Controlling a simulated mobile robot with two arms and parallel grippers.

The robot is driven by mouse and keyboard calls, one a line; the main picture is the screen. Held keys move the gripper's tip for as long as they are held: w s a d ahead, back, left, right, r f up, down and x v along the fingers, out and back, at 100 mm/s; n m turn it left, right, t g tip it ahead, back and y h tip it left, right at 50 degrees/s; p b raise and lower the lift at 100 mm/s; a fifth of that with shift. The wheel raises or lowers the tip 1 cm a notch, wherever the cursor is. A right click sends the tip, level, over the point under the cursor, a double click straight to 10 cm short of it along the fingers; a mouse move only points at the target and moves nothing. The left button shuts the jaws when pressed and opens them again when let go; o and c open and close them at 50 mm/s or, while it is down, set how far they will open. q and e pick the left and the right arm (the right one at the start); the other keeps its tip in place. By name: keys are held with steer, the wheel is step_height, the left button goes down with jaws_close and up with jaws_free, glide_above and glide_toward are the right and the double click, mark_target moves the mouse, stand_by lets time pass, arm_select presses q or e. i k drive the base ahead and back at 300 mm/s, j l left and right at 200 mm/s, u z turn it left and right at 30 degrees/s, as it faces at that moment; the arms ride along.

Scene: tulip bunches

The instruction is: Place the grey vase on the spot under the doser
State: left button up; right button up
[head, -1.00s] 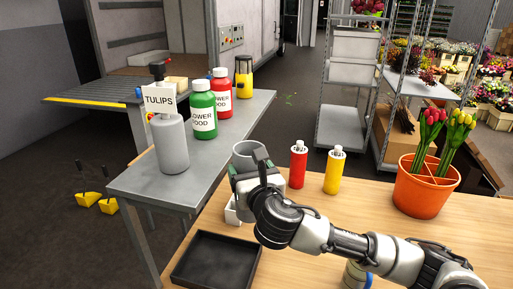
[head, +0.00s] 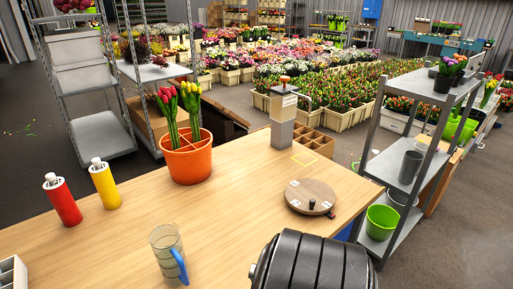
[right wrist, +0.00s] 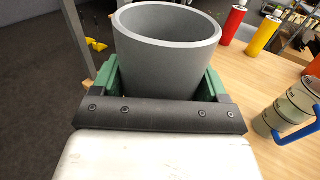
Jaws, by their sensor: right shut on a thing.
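The grey vase (right wrist: 165,50) is upright between the green fingers of my right gripper (right wrist: 160,82) in the right wrist view. The gripper is shut on it. Neither the vase nor my right gripper shows in the head view. The doser (head: 283,118), a grey box-like column with a brown knob on top, stands at the far right edge of the wooden table (head: 235,205). My left gripper is not in view.
An orange pot of tulips (head: 188,160) stands left of the doser. A round wooden disc (head: 310,197) lies in front of the marked spot. A clear jug with a blue handle (head: 168,252), a red bottle (head: 62,200) and a yellow bottle (head: 104,184) stand further left. The middle table is clear.

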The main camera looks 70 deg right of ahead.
mark_target(305, 158)
steer(key=l+z, duration=0.5)
steer(key=z, duration=0.2)
steer(key=l+z, duration=0.35)
steer(key=i+l, duration=0.1)
steer(key=l, duration=0.3)
steer(key=i+l+z, duration=0.15)
steer(key=l, duration=0.3)
steer(key=i+l, duration=0.1)
steer(key=l, duration=0.3)
steer(key=i+l+z, duration=0.15)
steer(key=l, duration=0.25)
